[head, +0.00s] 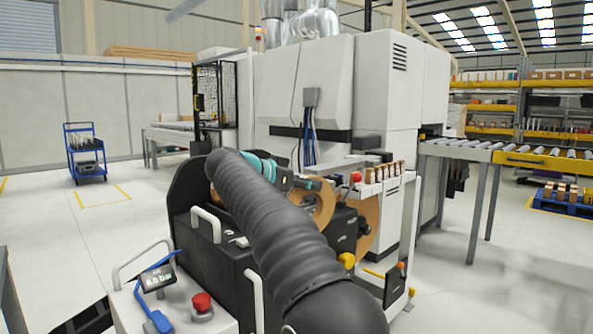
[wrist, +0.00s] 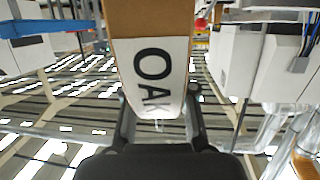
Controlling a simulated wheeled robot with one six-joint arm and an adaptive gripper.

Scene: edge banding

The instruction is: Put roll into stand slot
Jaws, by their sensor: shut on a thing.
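A roll of tan banding (wrist: 150,52) with a white label reading "OAK" fills the upper middle of the wrist view. My gripper (wrist: 158,108) is shut on it, with one dark finger on each side of the label. In the head view my black-sleeved arm runs across the middle, and my gripper (head: 306,184) is at its far end, mostly hidden. Tan ring-shaped rolls show there, one (head: 325,206) beside the gripper and another (head: 368,222) lower right. The arm hides much of this area, and I cannot make out the stand slot clearly.
A large white machine (head: 390,85) stands just behind. A small rack of brown pieces (head: 385,172) is to the right of the gripper. A roller conveyor (head: 500,150) runs at the right. A blue cart (head: 85,150) stands far left, with open floor around it.

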